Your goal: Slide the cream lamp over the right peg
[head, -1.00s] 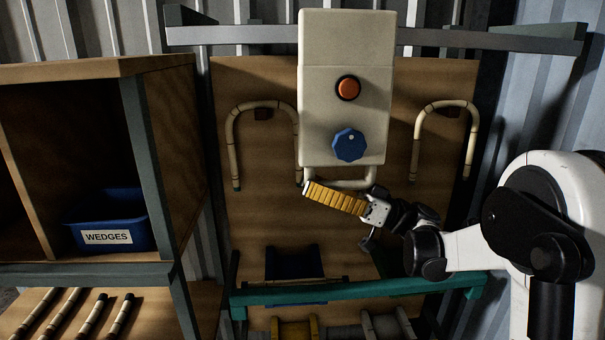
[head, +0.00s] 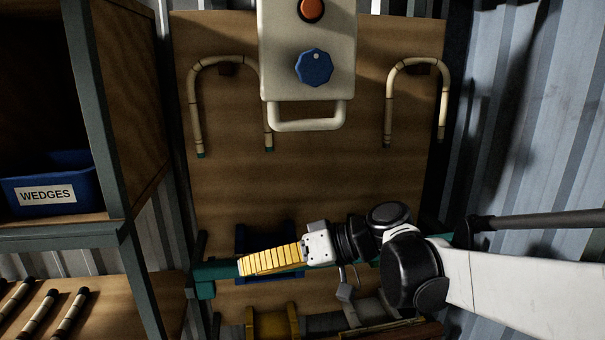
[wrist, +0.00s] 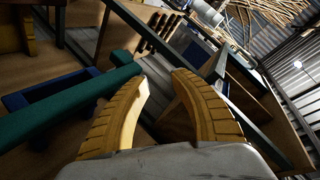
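The cream lamp (head: 335,85) is a tall box with an orange button (head: 311,9), a blue knob (head: 314,67) and a grab bar (head: 306,125) at its bottom. It hangs between the two pegs, nearer the left one; its top is out of frame. The dark right peg (head: 422,69) is on the wooden board, with a bent cane hanging over it. My gripper (head: 241,266) is well below the grab bar, apart from it, pointing left in front of the green bar. In the wrist view its yellow fingers (wrist: 160,78) are apart with nothing between them.
A second bent cane (head: 196,110) hangs at the left peg (head: 228,70). The green bar (head: 205,271) crosses low, with a blue bin (head: 247,240) behind it. Shelving with a WEDGES bin (head: 75,185) stands left. The board (head: 310,185) is bare between lamp and green bar.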

